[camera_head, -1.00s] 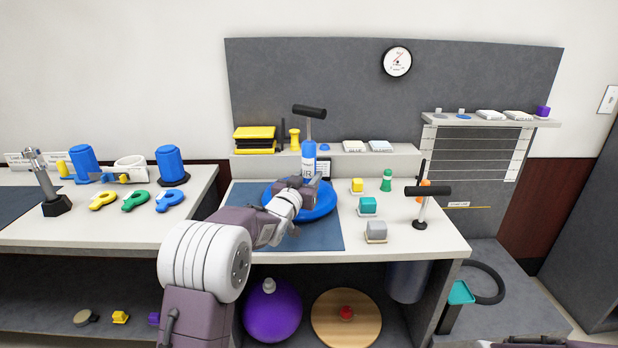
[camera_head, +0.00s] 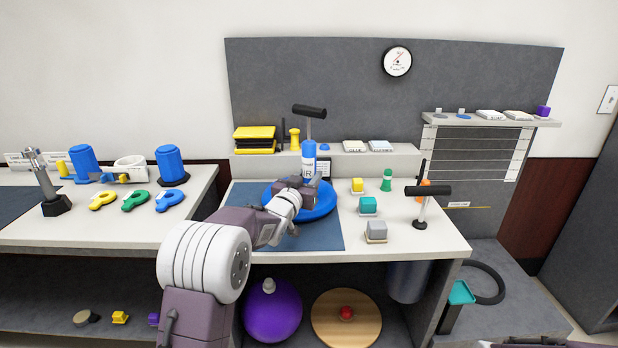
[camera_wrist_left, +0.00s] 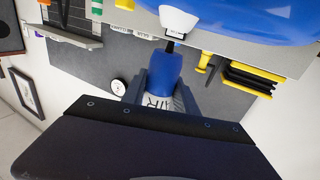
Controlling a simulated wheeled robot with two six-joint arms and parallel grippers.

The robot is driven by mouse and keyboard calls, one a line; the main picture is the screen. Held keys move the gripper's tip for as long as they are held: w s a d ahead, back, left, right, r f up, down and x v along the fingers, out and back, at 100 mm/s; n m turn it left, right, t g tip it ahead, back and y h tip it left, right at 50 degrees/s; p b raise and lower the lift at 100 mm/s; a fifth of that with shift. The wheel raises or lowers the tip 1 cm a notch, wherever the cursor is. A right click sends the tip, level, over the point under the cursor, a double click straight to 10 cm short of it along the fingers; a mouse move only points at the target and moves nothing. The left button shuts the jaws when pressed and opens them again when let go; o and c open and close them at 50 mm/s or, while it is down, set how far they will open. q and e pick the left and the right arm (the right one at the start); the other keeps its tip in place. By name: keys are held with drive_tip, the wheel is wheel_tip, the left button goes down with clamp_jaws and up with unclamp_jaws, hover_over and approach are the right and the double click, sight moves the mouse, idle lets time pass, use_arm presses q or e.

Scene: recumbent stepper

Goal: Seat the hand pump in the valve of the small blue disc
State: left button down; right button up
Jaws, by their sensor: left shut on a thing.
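The hand pump (camera_head: 309,150) has a blue body, an AIR label and a black T-handle. It stands upright over the small blue disc (camera_head: 325,208) on the dark blue mat. My left gripper (camera_head: 312,183) is shut on the pump, low on its body. In the left wrist view the pump's blue body (camera_wrist_left: 165,72) ends in a short black nozzle, close to a white valve piece (camera_wrist_left: 178,22) at the blue disc (camera_wrist_left: 250,18). I cannot tell whether the nozzle is inside the valve or only against it. My right gripper is out of view.
A second black T-handled tool (camera_head: 422,212) stands at the right of the table. Coloured blocks, such as a teal one (camera_head: 368,205), and a green piece (camera_head: 386,181) are right of the mat. A grey ledge (camera_head: 400,160) with small items runs behind.

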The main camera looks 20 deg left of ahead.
use_arm(q)
drive_tip(key=shift+f+b, duration=1.1)
drive_tip(key=shift+f, duration=0.1)
drive_tip(key=c, duration=0.9)
unclamp_jaws()
drive_tip(key=s, duration=0.6)
drive_tip(key=s+a+p, duration=0.1)
drive_tip(key=s, duration=0.2)
